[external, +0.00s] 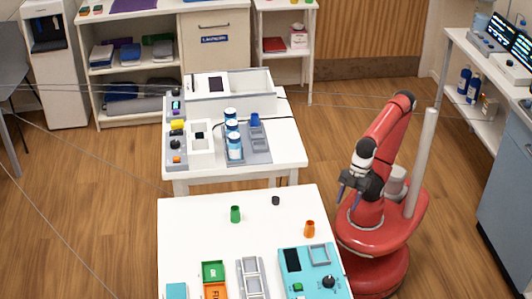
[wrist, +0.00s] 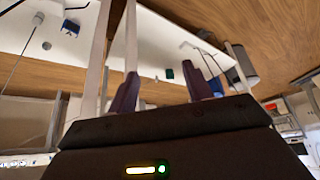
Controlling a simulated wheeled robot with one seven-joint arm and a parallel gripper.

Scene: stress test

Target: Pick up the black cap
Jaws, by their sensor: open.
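The black cap (external: 276,200) is a small dark cylinder on the white front table (external: 190,222). It stands toward the back right of that table, apart from other items. My gripper (external: 349,193) is to the right of the cap, raised beside the table's right edge. Its fingers point down and are apart, with nothing seen between them. In the wrist view, my gripper (wrist: 162,88) shows two dark, spread fingers. I cannot tell whether the cap is among the small items in that view.
A green cup (external: 235,214) stands left of the cap and an orange cup (external: 309,229) to its right front. A teal device (external: 315,286), a grey rack (external: 252,280) and a green bin (external: 213,271) line the front. Behind, a second table (external: 285,152) holds blue-and-white bottles (external: 232,135).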

